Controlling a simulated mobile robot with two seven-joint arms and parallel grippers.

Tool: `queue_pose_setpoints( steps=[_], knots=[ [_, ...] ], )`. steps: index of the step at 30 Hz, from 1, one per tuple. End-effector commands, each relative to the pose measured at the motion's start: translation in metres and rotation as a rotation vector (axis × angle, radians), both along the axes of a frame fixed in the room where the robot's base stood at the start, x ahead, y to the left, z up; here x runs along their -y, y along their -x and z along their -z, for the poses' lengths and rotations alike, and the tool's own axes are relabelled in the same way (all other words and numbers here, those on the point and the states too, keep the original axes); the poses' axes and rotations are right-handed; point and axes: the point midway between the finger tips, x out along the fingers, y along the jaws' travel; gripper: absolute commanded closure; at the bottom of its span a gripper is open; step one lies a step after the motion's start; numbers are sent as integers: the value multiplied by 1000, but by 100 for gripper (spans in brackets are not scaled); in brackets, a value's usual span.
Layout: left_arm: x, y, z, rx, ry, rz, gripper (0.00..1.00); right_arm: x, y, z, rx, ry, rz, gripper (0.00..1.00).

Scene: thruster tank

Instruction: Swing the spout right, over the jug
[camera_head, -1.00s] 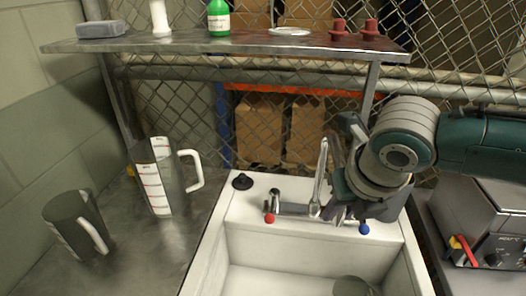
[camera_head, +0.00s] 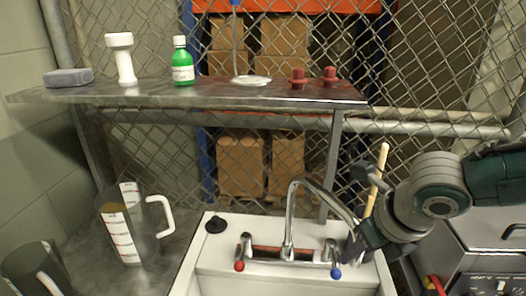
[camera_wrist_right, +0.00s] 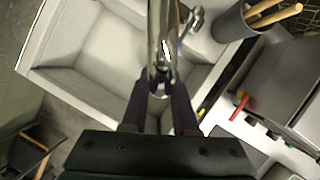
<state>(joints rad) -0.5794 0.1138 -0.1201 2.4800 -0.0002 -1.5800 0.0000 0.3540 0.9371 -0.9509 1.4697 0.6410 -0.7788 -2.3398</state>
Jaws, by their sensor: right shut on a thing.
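The chrome spout (camera_head: 291,205) rises from the tap at the back of the sink and arches to the right. It also shows in the wrist view (camera_wrist_right: 161,30). My right gripper (camera_head: 352,243) is at the spout's outer end; in the wrist view its dark fingers (camera_wrist_right: 162,95) are on either side of the spout, shut on it. A clear jug with a white handle and red-marked scale (camera_head: 134,228) stands on the counter left of the sink. A second, darker jug (camera_head: 34,272) is at the lower left, partly cut off. My left gripper is not in view.
The white sink (camera_head: 230,272) has a red-knobbed tap handle (camera_head: 239,266) and a blue-knobbed one (camera_head: 336,272). A shelf (camera_head: 230,92) with a green bottle (camera_head: 182,62) hangs above. A grey holder with wooden handles (camera_wrist_right: 239,28) stands beside the sink.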

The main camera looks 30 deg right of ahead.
Motion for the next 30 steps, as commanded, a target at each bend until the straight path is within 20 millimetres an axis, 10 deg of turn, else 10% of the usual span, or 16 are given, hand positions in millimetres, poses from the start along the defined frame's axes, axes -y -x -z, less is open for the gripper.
queue_pose_setpoints(
  steps=[9,10,17,30],
  knots=[
    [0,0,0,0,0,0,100,0,0,0,-2,-3,6,100],
    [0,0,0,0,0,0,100,0,0,0,-2,-3,6,70],
    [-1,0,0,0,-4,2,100,0,0,0,-1,-1,3,44],
    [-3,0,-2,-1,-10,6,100,0,4,-12,0,0,0,43]
  ],
)
